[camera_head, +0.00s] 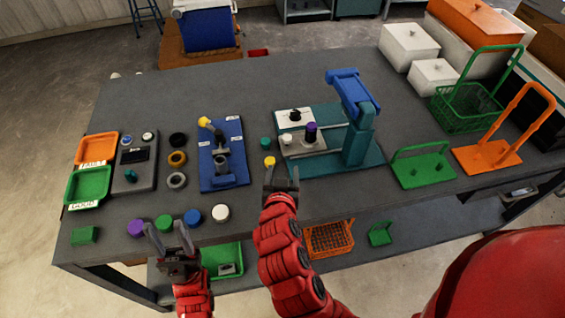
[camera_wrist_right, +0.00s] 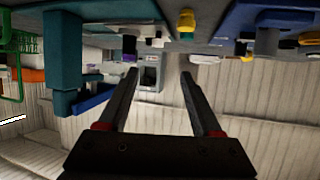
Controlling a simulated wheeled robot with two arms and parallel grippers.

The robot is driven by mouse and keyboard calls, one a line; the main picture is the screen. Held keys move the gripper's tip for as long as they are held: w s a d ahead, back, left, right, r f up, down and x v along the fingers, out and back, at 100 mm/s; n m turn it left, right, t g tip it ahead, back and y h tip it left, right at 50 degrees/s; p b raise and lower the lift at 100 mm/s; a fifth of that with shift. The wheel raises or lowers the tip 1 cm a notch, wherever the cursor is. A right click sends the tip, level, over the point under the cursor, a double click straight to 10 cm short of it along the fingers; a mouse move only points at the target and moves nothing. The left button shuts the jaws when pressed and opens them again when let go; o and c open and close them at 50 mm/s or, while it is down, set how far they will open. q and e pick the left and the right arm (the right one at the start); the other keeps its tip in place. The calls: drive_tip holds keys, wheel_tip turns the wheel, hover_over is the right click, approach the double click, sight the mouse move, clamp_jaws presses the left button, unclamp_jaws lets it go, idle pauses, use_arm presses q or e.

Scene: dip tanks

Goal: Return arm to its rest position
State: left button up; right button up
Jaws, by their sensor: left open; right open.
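My left gripper (camera_head: 166,236) is open and empty at the front edge of the grey table (camera_head: 240,95), near the purple, green and blue round caps. My right gripper (camera_head: 281,174) is open at the table's front, just below a small yellow-topped piece (camera_head: 269,161). In the right wrist view, which looks upside down, the right gripper's jaws (camera_wrist_right: 160,75) are apart with nothing between them. A teal stand (camera_head: 357,145) with a blue top arm (camera_head: 351,92) stands to the right of my right gripper; its arm is raised and tilted.
A blue fixture board (camera_head: 236,130) lies left of my right gripper. Orange (camera_head: 97,148) and green (camera_head: 70,185) trays are at the left. Green (camera_head: 423,168) and orange (camera_head: 487,157) handled racks and a green basket (camera_head: 440,112) stand right. The table's back left is clear.

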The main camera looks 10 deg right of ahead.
drive_tip(key=shift+s+r, duration=0.15)
drive_tip(key=shift+s, duration=0.05)
idle(0.5)
